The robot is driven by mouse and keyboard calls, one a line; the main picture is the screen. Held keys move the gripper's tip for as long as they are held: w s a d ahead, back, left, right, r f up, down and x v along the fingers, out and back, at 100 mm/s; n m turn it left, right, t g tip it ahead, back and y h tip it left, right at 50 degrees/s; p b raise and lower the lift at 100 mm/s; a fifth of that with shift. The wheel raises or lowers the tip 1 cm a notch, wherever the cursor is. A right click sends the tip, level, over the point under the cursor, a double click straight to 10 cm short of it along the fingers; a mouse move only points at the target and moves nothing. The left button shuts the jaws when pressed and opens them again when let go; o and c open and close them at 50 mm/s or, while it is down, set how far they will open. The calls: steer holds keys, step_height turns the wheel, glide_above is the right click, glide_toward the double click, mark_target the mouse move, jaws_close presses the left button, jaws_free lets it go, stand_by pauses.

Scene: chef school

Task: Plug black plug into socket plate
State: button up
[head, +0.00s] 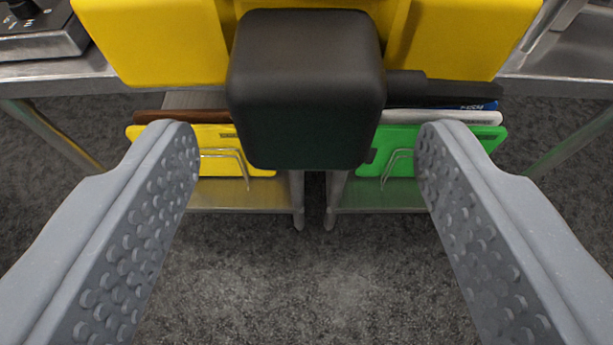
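A black block with rounded edges (305,90), which looks like the black plug, is at the top middle of the head view, in front of yellow surfaces. No prongs show on it. My gripper (305,150) is open, its two grey dimpled fingers wide apart on either side of the block's lower part. The fingers appear clear of it, with nothing held between them. I cannot make out a socket plate; the block hides what is directly behind it.
A black bar (445,90) sticks out right of the block. Below, a yellow board (265,160) and a green board (485,138) stand in wire racks on low metal shelves. The grey floor (300,290) in front is clear.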

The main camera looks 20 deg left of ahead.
steer(key=b+v, duration=0.1)
steer(key=v, duration=1.2)
steer(key=shift+s+d+b, duration=0.2)
steer(key=shift+s+b, duration=0.15)
steer(key=shift+b, duration=0.05)
